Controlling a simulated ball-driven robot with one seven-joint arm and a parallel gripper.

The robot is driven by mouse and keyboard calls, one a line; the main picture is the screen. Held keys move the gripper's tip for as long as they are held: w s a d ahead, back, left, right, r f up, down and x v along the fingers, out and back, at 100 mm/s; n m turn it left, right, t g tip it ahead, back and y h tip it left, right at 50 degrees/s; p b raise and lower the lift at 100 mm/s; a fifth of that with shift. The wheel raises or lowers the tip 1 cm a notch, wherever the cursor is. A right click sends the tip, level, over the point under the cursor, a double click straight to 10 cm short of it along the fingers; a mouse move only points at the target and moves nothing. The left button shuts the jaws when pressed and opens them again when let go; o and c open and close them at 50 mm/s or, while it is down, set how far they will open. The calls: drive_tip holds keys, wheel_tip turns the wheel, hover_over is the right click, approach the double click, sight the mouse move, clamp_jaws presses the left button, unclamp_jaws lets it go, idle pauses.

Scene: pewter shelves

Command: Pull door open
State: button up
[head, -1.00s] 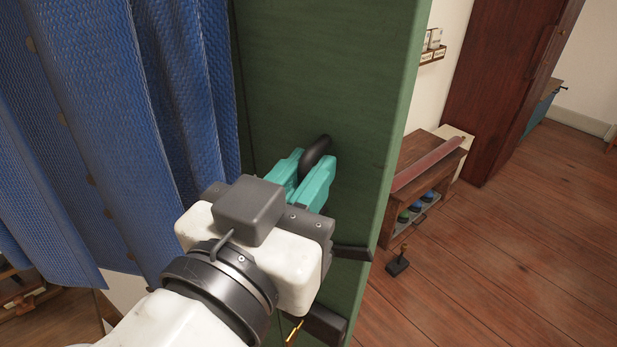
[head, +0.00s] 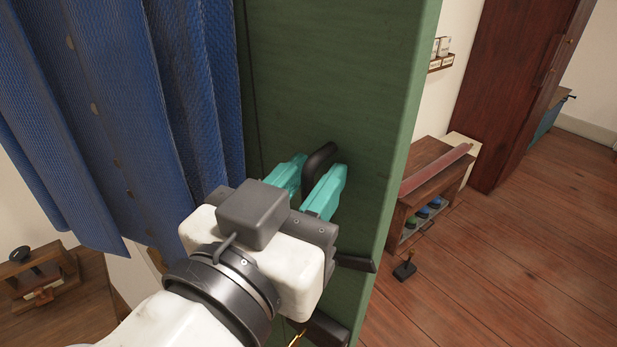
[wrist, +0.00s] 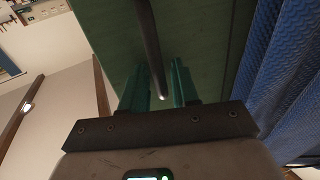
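A green door panel (head: 330,90) fills the middle of the head view, with a thin dark vertical seam near its left side. A dark, rounded handle (head: 319,158) stands out from it. My gripper (head: 313,178) is at the handle, its two teal fingers apart, with the handle's visible end between or just beyond their tips. A gap shows between the fingers, and I see no firm grip. The handle's lower part is hidden by the fingers.
A blue curtain (head: 130,110) hangs close at the left of the green panel. On the right are a low wooden bench (head: 425,185), a small dark object (head: 404,270) on the floor and a dark red cabinet (head: 510,90). Open wooden floor (head: 500,260) lies at the right.

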drive_tip(key=b+v, duration=0.2)
drive_tip(key=v, duration=0.8)
drive_tip(key=shift+s+a, duration=0.15)
drive_tip(key=shift+s, duration=0.2)
drive_tip(key=shift+f, duration=0.1)
